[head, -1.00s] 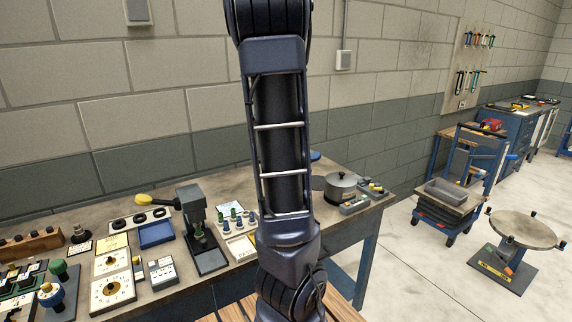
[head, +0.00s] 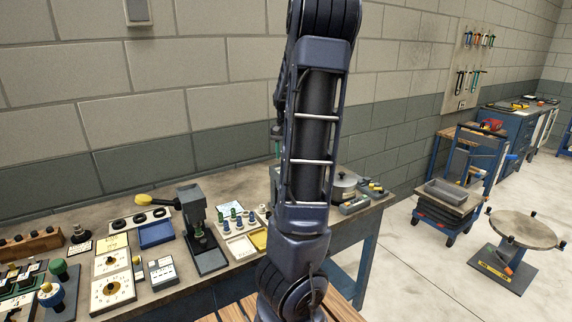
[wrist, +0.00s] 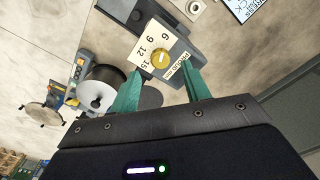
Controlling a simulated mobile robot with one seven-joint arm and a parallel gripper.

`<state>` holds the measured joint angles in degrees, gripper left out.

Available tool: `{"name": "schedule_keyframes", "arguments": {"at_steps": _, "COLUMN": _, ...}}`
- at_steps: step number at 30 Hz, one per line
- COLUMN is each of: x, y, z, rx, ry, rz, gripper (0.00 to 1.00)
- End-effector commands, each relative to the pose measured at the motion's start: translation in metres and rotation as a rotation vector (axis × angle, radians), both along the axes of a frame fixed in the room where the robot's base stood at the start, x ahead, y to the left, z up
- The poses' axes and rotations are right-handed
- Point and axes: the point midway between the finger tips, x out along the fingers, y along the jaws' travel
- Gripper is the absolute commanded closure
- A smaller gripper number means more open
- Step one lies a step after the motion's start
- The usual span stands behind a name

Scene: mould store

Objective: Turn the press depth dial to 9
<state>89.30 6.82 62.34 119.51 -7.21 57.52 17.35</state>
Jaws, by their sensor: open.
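The press depth dial is a yellow round knob (wrist: 160,57) on a pale plate with the numbers 6, 9, 12 and 15, set on a grey housing, in the wrist view. A light mark crosses the knob, but I cannot tell which number it points to. My gripper (wrist: 160,90) is open and empty, its two green fingers apart below the knob in the picture and not around it. In the head view one green fingertip (head: 278,149) shows left of my arm, above the bench. My arm hides most of the area behind it there.
A grey pot (head: 343,187) stands near the dial; its lid shows in the wrist view (wrist: 98,90). Left on the bench (head: 178,290) are a dark press stand (head: 195,225), a peg tray (head: 238,224), a blue tray (head: 156,234) and two dial plates (head: 112,292).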

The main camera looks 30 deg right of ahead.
Motion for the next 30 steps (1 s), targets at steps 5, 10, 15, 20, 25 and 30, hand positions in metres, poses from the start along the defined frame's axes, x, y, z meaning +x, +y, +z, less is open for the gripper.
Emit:
{"name": "schedule_keyframes", "arguments": {"at_steps": 5, "x": 0.0, "y": 0.0, "z": -0.023, "rx": 0.004, "ry": 0.0, "rz": 0.001, "gripper": 0.53}}
{"name": "schedule_keyframes", "arguments": {"at_steps": 10, "x": 0.0, "y": 0.0, "z": -0.038, "rx": 0.001, "ry": 0.0, "rz": 0.002, "gripper": 0.53}}
{"name": "schedule_keyframes", "arguments": {"at_steps": 15, "x": 0.0, "y": 0.001, "z": -0.044, "rx": 0.001, "ry": -0.001, "rz": 0.0, "gripper": 0.53}}
{"name": "schedule_keyframes", "arguments": {"at_steps": 20, "x": 0.0, "y": 0.0, "z": -0.045, "rx": 0.001, "ry": -0.001, "rz": 0.0, "gripper": 0.53}}
{"name": "schedule_keyframes", "arguments": {"at_steps": 25, "x": 0.0, "y": 0.0, "z": -0.045, "rx": 0.001, "ry": -0.001, "rz": 0.0, "gripper": 0.59}}
{"name": "schedule_keyframes", "arguments": {"at_steps": 30, "x": 0.0, "y": 0.0, "z": -0.045, "rx": 0.001, "ry": -0.001, "rz": 0.0, "gripper": 0.92}}
